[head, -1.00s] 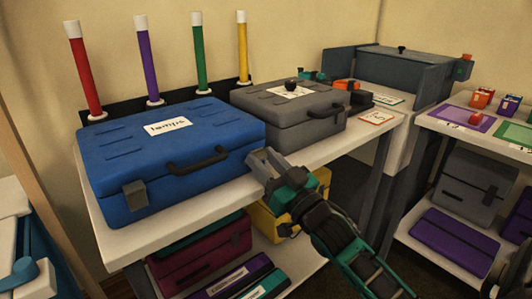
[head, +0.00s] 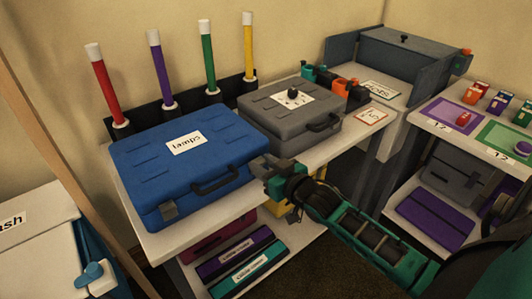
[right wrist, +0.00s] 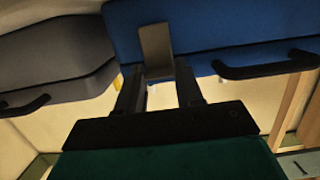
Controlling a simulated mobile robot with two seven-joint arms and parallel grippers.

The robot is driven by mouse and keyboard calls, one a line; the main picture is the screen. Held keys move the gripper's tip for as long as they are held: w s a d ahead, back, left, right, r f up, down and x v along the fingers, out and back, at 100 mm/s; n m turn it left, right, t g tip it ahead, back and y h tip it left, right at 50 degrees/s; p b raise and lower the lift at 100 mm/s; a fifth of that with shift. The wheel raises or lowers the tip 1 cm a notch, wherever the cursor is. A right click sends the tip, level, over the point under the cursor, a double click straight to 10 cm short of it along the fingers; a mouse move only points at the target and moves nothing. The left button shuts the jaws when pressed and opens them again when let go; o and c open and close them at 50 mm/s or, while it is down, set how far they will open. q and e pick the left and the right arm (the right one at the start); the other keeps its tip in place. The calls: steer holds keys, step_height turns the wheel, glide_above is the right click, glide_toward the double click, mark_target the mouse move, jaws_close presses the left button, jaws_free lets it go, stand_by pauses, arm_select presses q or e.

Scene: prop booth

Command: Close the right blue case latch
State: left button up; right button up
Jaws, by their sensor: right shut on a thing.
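The blue case (head: 205,160) lies closed on the white table, with a "lamps" label on its lid and a dark handle (head: 216,181) on its front. Its left latch (head: 169,210) is a grey tab at the front left. The right latch (right wrist: 156,48) is a grey plate on the blue case in the right wrist view; in the head view my gripper hides it. My right gripper (head: 259,168) is at the front right corner of the case. In the right wrist view its fingers (right wrist: 160,90) are at the latch, shut on it. My left gripper is out of view.
A grey case (head: 290,108) stands close to the right of the blue one. Colored tubes (head: 160,70) stand in a black rack behind. More cases lie on the shelf below. A white bin (head: 40,230) is at the lower left and a second table (head: 480,130) at the right.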

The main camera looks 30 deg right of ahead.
steer(key=shift+w+r+g+p, duration=0.2)
steer(key=shift+w+g+p, duration=0.1)
steer(key=shift+g+p, duration=0.45)
steer(key=o, duration=1)
steer(key=shift+o, duration=0.2)
steer(key=a+v, duration=0.1)
steer(key=v, duration=1.1)
steer(key=shift+s+d, duration=0.4)
steer(key=shift+d, duration=0.05)
steer(key=shift+r, duration=0.1)
